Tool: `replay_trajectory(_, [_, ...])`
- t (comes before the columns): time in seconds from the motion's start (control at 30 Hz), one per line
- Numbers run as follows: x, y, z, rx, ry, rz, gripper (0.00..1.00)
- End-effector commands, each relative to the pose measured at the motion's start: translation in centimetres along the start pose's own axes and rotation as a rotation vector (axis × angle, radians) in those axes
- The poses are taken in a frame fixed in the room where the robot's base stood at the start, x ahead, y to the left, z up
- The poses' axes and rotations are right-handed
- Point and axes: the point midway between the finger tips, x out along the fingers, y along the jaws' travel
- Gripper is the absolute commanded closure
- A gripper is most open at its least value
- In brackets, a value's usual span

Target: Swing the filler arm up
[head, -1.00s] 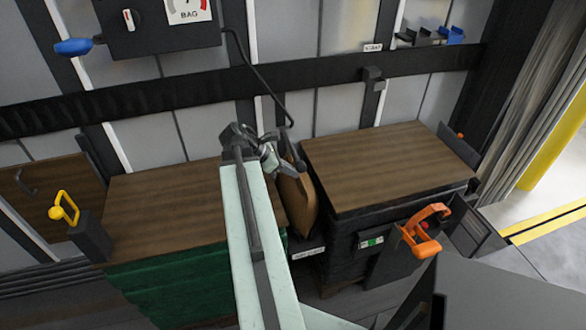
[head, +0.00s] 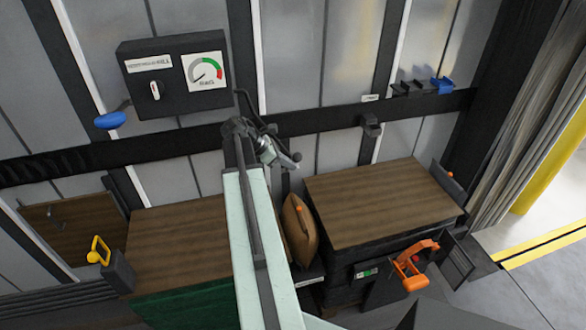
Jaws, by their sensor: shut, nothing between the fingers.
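The filler arm (head: 243,97) looks to be the thin black rod that comes off the right side of the dark gauge box (head: 172,100). It slopes down to the right, and its knobbed lower end (head: 296,158) hangs above the brown bag (head: 299,230). My gripper (head: 268,156) is shut and empty, in the middle of the head view. It overlaps the rod's lower half and hides part of it. I cannot tell whether it touches the rod.
A blue handle (head: 110,120) sits left of the box. Two wood-topped stacks (head: 170,240) and (head: 380,200) flank the bag. A yellow handle (head: 98,250) is at left and an orange handle (head: 414,266) at right. Open floor (head: 545,285) lies at far right.

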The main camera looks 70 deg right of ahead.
Motion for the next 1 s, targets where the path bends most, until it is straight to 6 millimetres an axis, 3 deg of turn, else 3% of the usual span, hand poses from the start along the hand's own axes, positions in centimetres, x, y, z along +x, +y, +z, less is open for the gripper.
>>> replay_trajectory(0.1, [-1.1,1.5,1.1,0.0,0.0,0.0,1.0])
replay_trajectory(0.4, [-2.0,3.4,2.0,0.0,0.001,0.0,1.0])
replay_trajectory(1.0, [-2.2,3.7,2.2,0.001,0.001,-0.001,1.0])
